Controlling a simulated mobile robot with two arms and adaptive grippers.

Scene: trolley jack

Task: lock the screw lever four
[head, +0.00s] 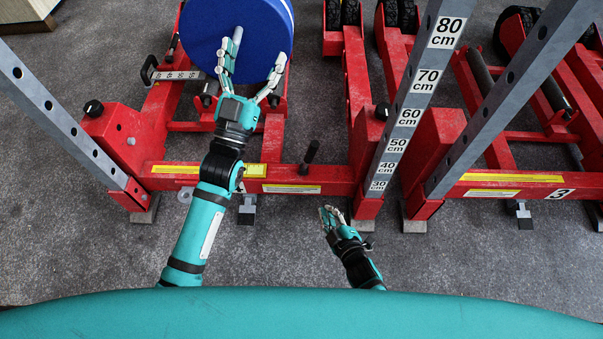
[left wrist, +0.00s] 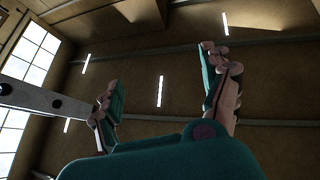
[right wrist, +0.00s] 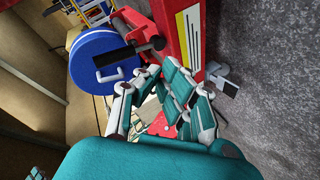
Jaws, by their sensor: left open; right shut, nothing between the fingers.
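A black lever handle (head: 310,152) stands up from the red crossbar (head: 225,178) of the left jack. A black handle (right wrist: 148,48) also shows in the right wrist view, just beyond the fingertips. I see no number four on any lever. My left gripper (head: 252,66) is open and empty, above the jack and in front of a blue round drum (head: 236,35). Its spread fingers show against the ceiling in the left wrist view (left wrist: 165,75). My right gripper (head: 330,217) is shut and empty, over the floor below and right of the handle, apart from it.
Grey perforated posts rise at the left (head: 60,120) and centre (head: 408,105), the centre one marked in centimetres. Black knobs top the red blocks beside them. A jack marked 3 (head: 562,193) stands at the right. The grey floor (head: 480,255) in front is clear.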

